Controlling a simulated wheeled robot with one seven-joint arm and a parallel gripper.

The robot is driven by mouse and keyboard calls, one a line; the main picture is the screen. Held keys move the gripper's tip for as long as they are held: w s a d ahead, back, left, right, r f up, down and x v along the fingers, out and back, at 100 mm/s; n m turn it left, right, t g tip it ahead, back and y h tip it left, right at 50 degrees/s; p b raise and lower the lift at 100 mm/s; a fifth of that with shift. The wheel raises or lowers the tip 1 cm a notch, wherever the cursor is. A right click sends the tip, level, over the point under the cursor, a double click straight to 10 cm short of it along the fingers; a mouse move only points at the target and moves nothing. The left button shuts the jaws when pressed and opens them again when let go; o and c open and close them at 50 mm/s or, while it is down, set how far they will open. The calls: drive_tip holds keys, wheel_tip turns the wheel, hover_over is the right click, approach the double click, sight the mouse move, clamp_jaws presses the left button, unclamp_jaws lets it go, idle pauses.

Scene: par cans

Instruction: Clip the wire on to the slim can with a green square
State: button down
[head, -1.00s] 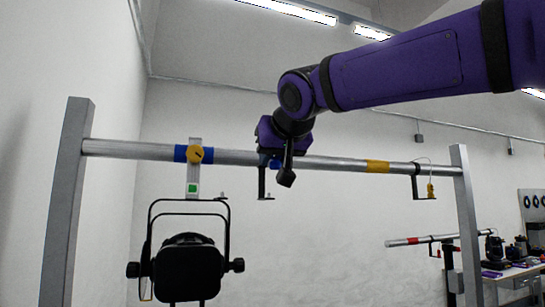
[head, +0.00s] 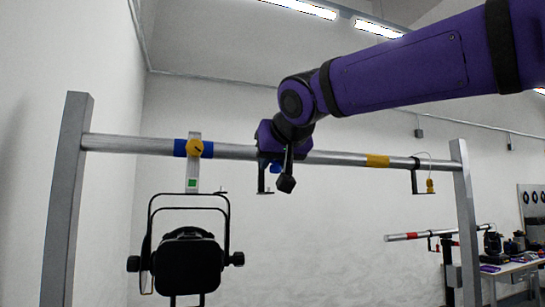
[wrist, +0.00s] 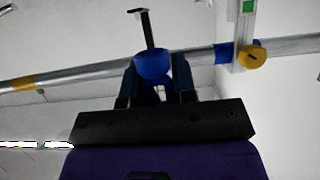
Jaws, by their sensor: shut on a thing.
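The black can (head: 187,265) hangs in its yoke below the left part of a silver bar. The grey hanger strip above it carries a green square (head: 192,183), which also shows in the wrist view (wrist: 248,7). My gripper (wrist: 156,66) is shut on a blue cup-shaped piece (wrist: 152,66), seen between the two dark fingers. In the head view the blue piece (head: 276,167) is mostly hidden behind my wrist, near the bar and right of the can. A small black hook bracket (head: 263,182) hangs beside it. I cannot make out a wire strand at the blue piece.
The bar (head: 330,158) runs between two grey posts (head: 67,200) and (head: 466,220). A yellow clamp knob (head: 195,148) sits above the green square. A yellow piece with a thin wire (head: 430,186) hangs on a bracket at right. A work table (head: 515,272) stands far right.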

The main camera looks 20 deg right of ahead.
drive_tip(key=shift+w, duration=0.1)
idle(0.3)
drive_tip(key=shift+w+a+f, duration=0.1)
drive_tip(key=shift+w+a, duration=1.25)
drive_tip(key=shift+w, duration=1.25)
drive_tip(key=shift+w+a+f, duration=0.15)
drive_tip(key=shift+w+a, duration=1.25)
drive_tip(key=shift+w, duration=1.15)
drive_tip(key=shift+w+a+f, duration=0.1)
drive_tip(key=shift+w+a, duration=1.25)
drive_tip(key=shift+w, duration=1.25)
drive_tip(key=shift+f, duration=1.1)
